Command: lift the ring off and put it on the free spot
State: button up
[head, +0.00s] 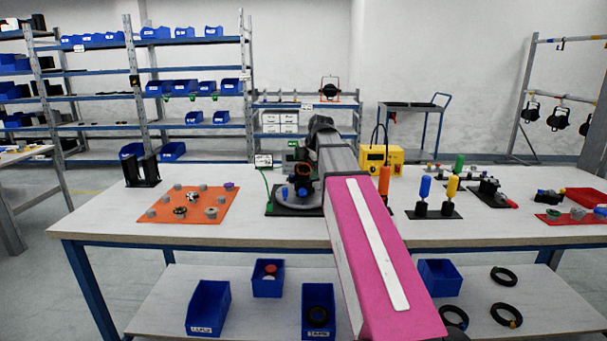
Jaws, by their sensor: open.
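My arm reaches from the bottom right up over the middle of the table. Its jaws cannot be made out; the arm itself seems to hide them. Behind and left of the arm, a dark assembly with an orange round part (303,171) stands on a grey round base (298,207). The arm covers part of this base. At left, an orange mat (158,217) carries several grey round pieces and a dark ring-like piece (180,211). I cannot tell for sure which piece is the task's ring or which spot is free.
Several small parts and dark holders with blue (425,187) and yellow (452,186) pieces stand right of the arm. A yellow box (378,160) is behind it. A black stand (142,172) is at the left back. Bare tabletop shows around the orange mat.

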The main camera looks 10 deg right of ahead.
jog(key=x, duration=0.4)
jog(key=shift+f, duration=0.1)
jog(key=c, duration=1)
jog(key=shift+w, duration=0.1)
jog(key=shift+r, duration=2.15)
jog(key=s+a+r, duration=0.2)
jog(key=s+r, duration=0.1)
jog(key=s+a+r, duration=0.2)
jog(key=s+r, duration=0.1)
jog(key=s+a+r, duration=0.3)
jog(key=shift+s+r, duration=0.25)
jog(key=shift+r, duration=0.1)
jog(key=shift+d, duration=0.1)
